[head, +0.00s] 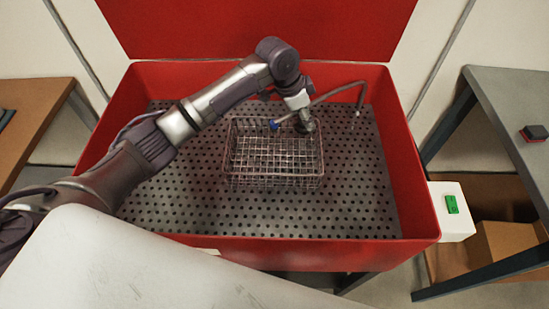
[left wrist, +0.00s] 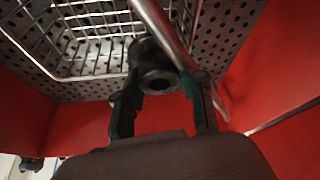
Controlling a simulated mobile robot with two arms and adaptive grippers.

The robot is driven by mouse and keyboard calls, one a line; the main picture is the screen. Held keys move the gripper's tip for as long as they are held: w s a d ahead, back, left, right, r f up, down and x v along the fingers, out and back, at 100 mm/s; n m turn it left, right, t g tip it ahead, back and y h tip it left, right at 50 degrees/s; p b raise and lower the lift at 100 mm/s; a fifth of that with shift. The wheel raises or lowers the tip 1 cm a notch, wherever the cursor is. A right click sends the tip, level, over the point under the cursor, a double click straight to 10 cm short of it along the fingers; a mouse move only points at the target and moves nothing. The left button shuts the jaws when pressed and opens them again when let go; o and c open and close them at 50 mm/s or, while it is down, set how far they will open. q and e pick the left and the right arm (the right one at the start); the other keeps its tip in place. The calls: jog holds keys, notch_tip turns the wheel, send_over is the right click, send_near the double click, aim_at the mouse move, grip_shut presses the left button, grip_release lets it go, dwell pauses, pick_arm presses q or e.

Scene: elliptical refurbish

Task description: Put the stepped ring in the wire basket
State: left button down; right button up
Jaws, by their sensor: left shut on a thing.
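The wire basket (head: 275,180) stands on the perforated metal floor of the red basin. Its mesh and rim also show at the top left of the left wrist view (left wrist: 90,77). My left gripper (head: 304,127) reaches in over the basket's back right part. In the left wrist view, its green-padded fingers (left wrist: 160,95) are shut on the stepped ring (left wrist: 154,70), a dark metal ring with a round hole. In the head view the ring is too small and dark to tell clearly. My right gripper is not in view.
A bent spout (head: 335,90) with a blue tip crosses close to my left gripper. Red walls (head: 300,250) surround the perforated floor (head: 365,190), which is clear around the basket. A white control box (head: 455,225) is on the right, near a grey table (head: 500,100).

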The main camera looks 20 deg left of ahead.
pick_arm(q)
jog(key=s+a+f, duration=0.1)
jog(key=s+a, duration=0.1)
jog(key=s+a+f+p, duration=0.1)
jog(key=s+a+f, duration=0.3)
jog(key=s, duration=0.1)
jog(key=shift+a+f+p, duration=0.15)
jog(key=shift+p, duration=0.2)
jog(key=shift+f, duration=2.1)
jog(key=c, duration=0.7)
grip_release()
jog(key=shift+s+f, duration=0.1)
jog(key=shift+a+r, duration=0.1)
jog(key=shift+r, duration=0.2)
jog(key=v, duration=1.1)
jog(key=shift+s+a+r, duration=0.1)
jog(key=shift+r, duration=0.15)
